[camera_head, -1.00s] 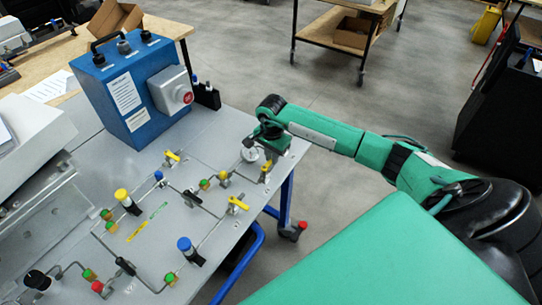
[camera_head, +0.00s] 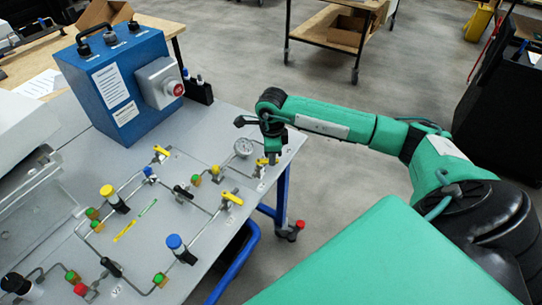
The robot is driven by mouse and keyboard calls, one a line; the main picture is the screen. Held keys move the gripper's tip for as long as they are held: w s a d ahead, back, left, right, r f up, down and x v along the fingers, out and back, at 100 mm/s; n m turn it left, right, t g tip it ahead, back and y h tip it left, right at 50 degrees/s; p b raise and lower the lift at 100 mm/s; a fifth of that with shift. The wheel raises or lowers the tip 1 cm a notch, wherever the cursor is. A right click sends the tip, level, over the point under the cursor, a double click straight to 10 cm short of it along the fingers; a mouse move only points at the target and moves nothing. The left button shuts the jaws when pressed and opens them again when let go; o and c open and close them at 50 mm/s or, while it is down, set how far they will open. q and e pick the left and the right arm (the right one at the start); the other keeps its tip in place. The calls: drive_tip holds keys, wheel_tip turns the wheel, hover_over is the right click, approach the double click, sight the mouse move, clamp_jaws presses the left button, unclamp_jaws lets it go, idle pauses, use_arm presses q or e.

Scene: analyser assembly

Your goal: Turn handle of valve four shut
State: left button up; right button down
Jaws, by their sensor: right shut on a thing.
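My right gripper (camera_head: 271,158) points down at the panel's right corner, with its arm coming in from the right. It is shut on a small yellow valve handle (camera_head: 262,162), which it partly hides. I cannot read a number on this valve. Two other yellow valve handles show: one (camera_head: 231,198) nearer the front edge and one (camera_head: 161,153) further left, both clear of the gripper. My left gripper is not in view.
The grey panel table (camera_head: 215,130) carries thin pipes, coloured fittings and knobs. A blue box (camera_head: 108,80) with a red button stands at the back. A wooden-topped trolley (camera_head: 325,27) stands behind on open floor.

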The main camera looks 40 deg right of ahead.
drive_tip(key=m, duration=0.1)
drive_tip(key=m+b, duration=0.1)
drive_tip(key=shift+s+a+f+m, duration=0.1)
drive_tip(key=shift+s+a+m, duration=0.2)
drive_tip(key=shift+s+m, duration=0.1)
drive_tip(key=shift+a+m, duration=0.1)
drive_tip(key=shift+m, duration=0.3)
drive_tip(key=m, duration=0.1)
drive_tip(key=m+b, duration=0.1)
drive_tip(key=shift+s+a+m, duration=0.3)
drive_tip(key=shift+a, duration=0.05)
drive_tip(key=shift+a+m+b, duration=0.1)
drive_tip(key=shift+m+b, duration=0.2)
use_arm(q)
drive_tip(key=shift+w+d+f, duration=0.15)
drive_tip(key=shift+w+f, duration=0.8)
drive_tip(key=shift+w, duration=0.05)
use_arm(e)
drive_tip(key=shift+a, duration=0.1)
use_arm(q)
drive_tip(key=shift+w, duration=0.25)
